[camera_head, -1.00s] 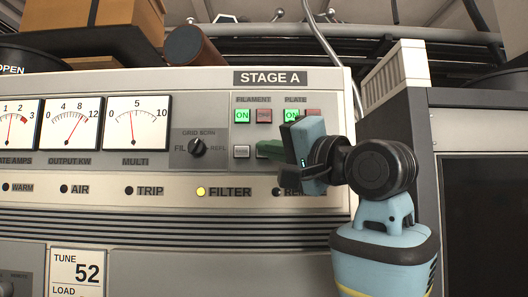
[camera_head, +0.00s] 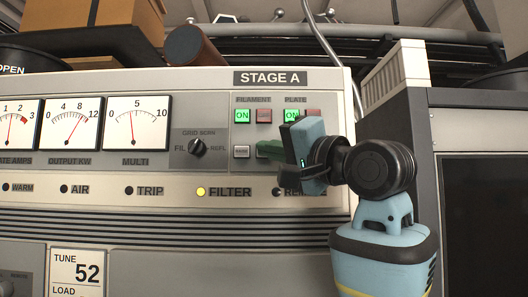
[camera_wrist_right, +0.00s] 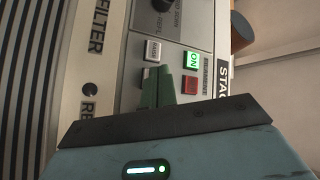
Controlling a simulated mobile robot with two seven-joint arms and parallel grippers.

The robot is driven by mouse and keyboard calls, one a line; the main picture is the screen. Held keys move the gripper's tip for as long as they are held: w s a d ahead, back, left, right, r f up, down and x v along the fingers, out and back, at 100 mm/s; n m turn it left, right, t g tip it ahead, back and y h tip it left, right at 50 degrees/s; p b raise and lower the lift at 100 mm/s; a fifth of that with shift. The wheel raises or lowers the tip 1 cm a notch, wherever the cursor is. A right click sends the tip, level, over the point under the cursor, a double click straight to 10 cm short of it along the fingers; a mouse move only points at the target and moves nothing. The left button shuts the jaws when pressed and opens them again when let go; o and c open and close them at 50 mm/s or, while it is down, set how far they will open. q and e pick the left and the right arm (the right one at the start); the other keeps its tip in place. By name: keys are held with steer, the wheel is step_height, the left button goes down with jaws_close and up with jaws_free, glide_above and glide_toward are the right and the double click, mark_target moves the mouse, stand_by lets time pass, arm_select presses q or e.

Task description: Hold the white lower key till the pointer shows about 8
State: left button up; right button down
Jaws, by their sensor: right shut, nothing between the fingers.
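My right gripper (camera_head: 268,150) is shut, its green fingers empty, with their tips at the row of white keys on the STAGE A panel. One white key (camera_head: 241,152) shows left of the tips; it also shows in the right wrist view (camera_wrist_right: 152,50). The white key beside it (camera_wrist_right: 147,74) is mostly hidden by the fingers, so I cannot tell its label or whether it is pressed. The MULTI meter (camera_head: 136,124) pointer stands just left of 5. My left gripper is not in view.
Lit green ON keys (camera_head: 242,116) and dark red keys (camera_head: 264,116) sit just above the fingertips. A black selector knob (camera_head: 197,147) is to the left. A dark cabinet (camera_head: 475,190) stands close on the right. The FILTER lamp (camera_head: 201,191) glows yellow.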

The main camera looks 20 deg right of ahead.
steer(key=shift+w+d, duration=0.1)
steer(key=shift+w, duration=0.25)
steer(key=shift+w+d, duration=0.1)
steer(key=shift+w, duration=0.25)
stand_by(2.3)
steer(key=shift+s, duration=0.1)
stand_by(1.1)
steer(key=shift+s+a, duration=0.25)
steer(key=shift+s, duration=0.4)
steer(key=s, duration=0.2)
steer(key=s+a, duration=0.1)
steer(key=s, duration=0.2)
steer(key=shift+a, duration=0.15)
steer(key=shift+w, duration=0.1)
stand_by(0.5)
